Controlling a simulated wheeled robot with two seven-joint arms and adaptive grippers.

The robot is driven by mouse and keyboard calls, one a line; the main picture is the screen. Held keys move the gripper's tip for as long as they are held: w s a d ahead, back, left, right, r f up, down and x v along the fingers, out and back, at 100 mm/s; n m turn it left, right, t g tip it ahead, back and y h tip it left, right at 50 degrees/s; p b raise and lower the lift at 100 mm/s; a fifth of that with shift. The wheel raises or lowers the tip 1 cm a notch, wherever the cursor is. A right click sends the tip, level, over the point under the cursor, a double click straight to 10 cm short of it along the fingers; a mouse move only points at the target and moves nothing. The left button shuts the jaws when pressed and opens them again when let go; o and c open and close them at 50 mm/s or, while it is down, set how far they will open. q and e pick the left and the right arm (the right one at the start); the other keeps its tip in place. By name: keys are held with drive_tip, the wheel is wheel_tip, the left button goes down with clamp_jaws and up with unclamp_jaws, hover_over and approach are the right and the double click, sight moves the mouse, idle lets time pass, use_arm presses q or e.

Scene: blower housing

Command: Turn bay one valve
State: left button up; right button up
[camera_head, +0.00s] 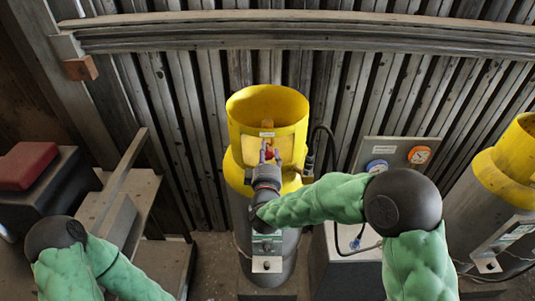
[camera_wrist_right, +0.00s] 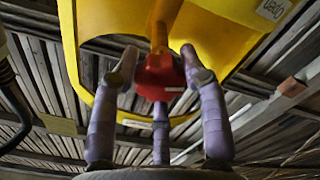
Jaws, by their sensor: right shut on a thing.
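A yellow-topped blower housing (camera_head: 267,103) stands upright in the middle of the head view. A small red valve handle (camera_head: 269,151) sits at its front, below the round opening. My right gripper (camera_head: 268,158) reaches it from below and is shut on it. In the right wrist view, the purple fingers of my right gripper (camera_wrist_right: 159,72) surround the red valve handle (camera_wrist_right: 157,80), which hangs on an orange-yellow stem (camera_wrist_right: 160,25). The exact finger contact is hard to see. My left arm shows at the lower left, but its gripper is out of view.
A second yellow-topped housing (camera_head: 515,150) stands at the right edge. A panel with a blue gauge and an orange gauge (camera_head: 419,155) is between the two. A red box (camera_head: 27,165) sits on a dark stand at left. A corrugated wall (camera_head: 345,75) closes the back.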

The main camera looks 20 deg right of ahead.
drive_tip(key=shift+w+r, duration=0.1)
drive_tip(key=shift+r, duration=0.25)
drive_tip(key=o, duration=1.1)
drive_tip(key=shift+o, duration=0.3)
drive_tip(key=shift+a+f, duration=0.1)
drive_tip(key=shift+f, duration=0.1)
drive_tip(key=v, duration=1.2)
